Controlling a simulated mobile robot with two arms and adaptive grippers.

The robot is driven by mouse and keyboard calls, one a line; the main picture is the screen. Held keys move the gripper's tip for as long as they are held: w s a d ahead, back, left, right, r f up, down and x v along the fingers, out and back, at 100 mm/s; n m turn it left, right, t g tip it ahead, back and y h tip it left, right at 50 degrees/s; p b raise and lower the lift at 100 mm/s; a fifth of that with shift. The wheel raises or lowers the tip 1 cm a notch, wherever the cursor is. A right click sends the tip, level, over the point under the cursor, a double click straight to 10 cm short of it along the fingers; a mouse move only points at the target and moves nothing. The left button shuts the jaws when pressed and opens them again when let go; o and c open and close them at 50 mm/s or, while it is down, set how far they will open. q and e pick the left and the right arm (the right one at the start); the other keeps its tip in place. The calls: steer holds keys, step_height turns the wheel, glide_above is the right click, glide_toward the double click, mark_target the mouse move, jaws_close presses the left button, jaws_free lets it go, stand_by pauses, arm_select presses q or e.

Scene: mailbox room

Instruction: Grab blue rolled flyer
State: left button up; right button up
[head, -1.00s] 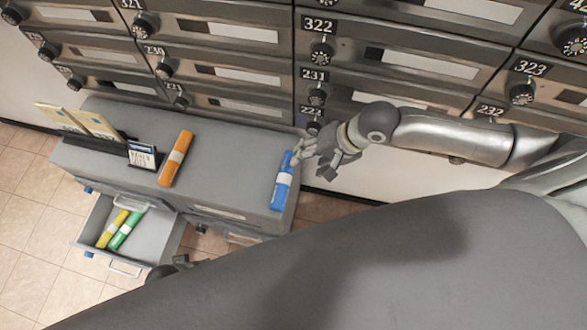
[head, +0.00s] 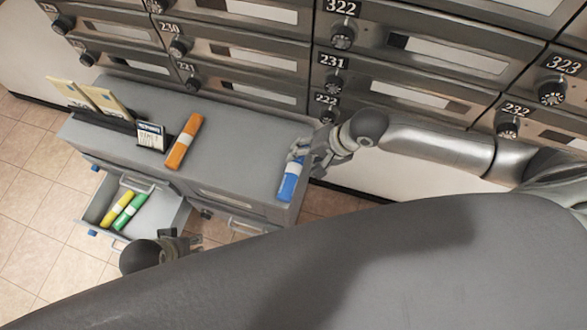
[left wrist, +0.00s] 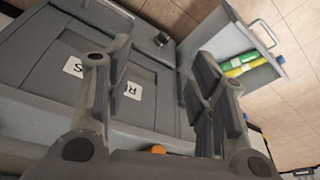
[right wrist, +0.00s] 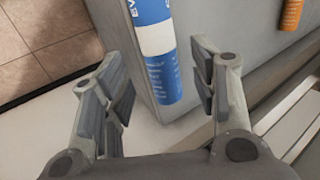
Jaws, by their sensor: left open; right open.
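The blue rolled flyer (head: 290,180), with a white band, lies near the right end of the grey cabinet top (head: 235,150). In the right wrist view the flyer (right wrist: 155,40) shows ahead, between and beyond the open fingers. My right gripper (head: 305,150) is at the flyer's far end, fingers apart; the head view does not show clearly whether they touch it. It is open and empty in the right wrist view (right wrist: 160,95). My left gripper (head: 197,240) is low in front of the cabinet, open and empty. The left wrist view shows its spread fingers (left wrist: 155,75) facing the cabinet front.
An orange rolled flyer (head: 184,142) lies on the cabinet top, left of the blue one. An open drawer (head: 165,215) holds yellow (head: 118,206) and green (head: 130,212) rolls. A black holder (head: 105,125) with envelopes stands at the left. Mailboxes (head: 400,75) line the wall behind.

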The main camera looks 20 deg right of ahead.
mark_target(300, 161)
steer(key=shift+b+x, duration=0.55)
steer(key=shift+x, duration=1.2)
arm_select(q)
steer(key=v, duration=0.5)
steer(key=shift+w+r, duration=0.1)
steer(key=shift+w, duration=0.1)
arm_select(e)
steer(key=c, duration=1.1)
